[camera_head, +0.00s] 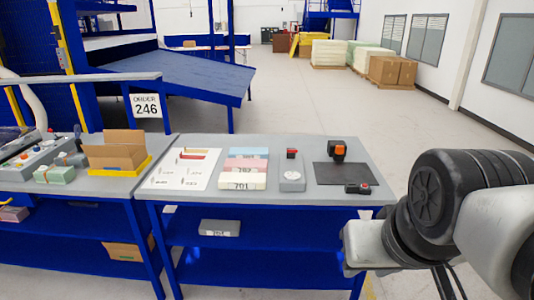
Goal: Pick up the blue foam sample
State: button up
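The blue foam sample (248,153) lies flat on the grey table, at the back of a row of foam blocks. A pink block (245,166) marked 702 is just in front of it, and a white block (243,181) marked 701 is in front of that. Whether the blocks touch cannot be told. My arm reaches in from the right, well to the right of the foam. No gripper fingers show in this view.
A printed sheet (186,168) lies left of the foam. A grey device with a red top (291,172) stands to the right, then a dark mat (340,175) with an orange-black device (338,150). A grey block (220,228) lies on the blue shelf below.

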aim_at(255, 152)
jog(key=i+j, duration=0.35)
jog(key=i, duration=0.2)
jog(key=i+j, duration=0.75)
jog(key=i, duration=0.3)
jog(key=i+j, duration=0.4)
jog(key=i, duration=0.1)
